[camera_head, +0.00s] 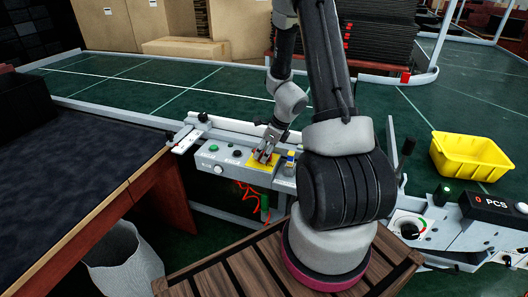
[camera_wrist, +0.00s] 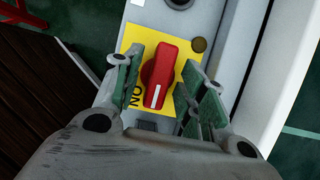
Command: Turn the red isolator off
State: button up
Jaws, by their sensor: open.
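The red isolator (camera_wrist: 158,76) is a rotary knob on a yellow plate (camera_wrist: 128,42) in the wrist view. A white mark runs along the knob's lower end, and the word "ON" is printed beside it at the lower left. My gripper (camera_wrist: 160,82) is open, with one green-padded finger on each side of the knob. I cannot tell whether either finger touches it. In the head view my gripper (camera_head: 265,156) is down at the yellow plate (camera_head: 262,163) on the grey control panel (camera_head: 230,172), and it mostly hides the knob.
Buttons, including a green one (camera_head: 202,117), sit on the panel left of the yellow plate. A dark-topped table (camera_head: 70,160) stands at left, a wooden slatted surface (camera_head: 225,275) in front. A yellow bin (camera_head: 470,157) lies at right on the green floor. Red coiled cable (camera_head: 247,191) hangs below the panel.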

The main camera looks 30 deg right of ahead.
grip_shut()
jog(key=shift+n, duration=0.4)
jog(key=n+g+y, duration=0.1)
jog(key=n, duration=0.3)
jog(key=shift+w+d, duration=0.1)
jog(key=shift+w, duration=0.05)
jog(key=n+g, duration=0.2)
jog(key=n, duration=0.2)
jog(key=shift+n+y, duration=0.3)
jog(key=shift+y, duration=0.1)
jog(key=n, duration=0.2)
jog(key=n+g, duration=0.1)
jog(key=n, duration=0.1)
jog(key=shift+w+g, duration=0.2)
jog(key=shift+g, duration=0.1)
jog(key=shift+n+g+h, duration=0.5)
jog(key=shift+n+g, duration=0.2)
jog(key=shift+n, duration=1.5)
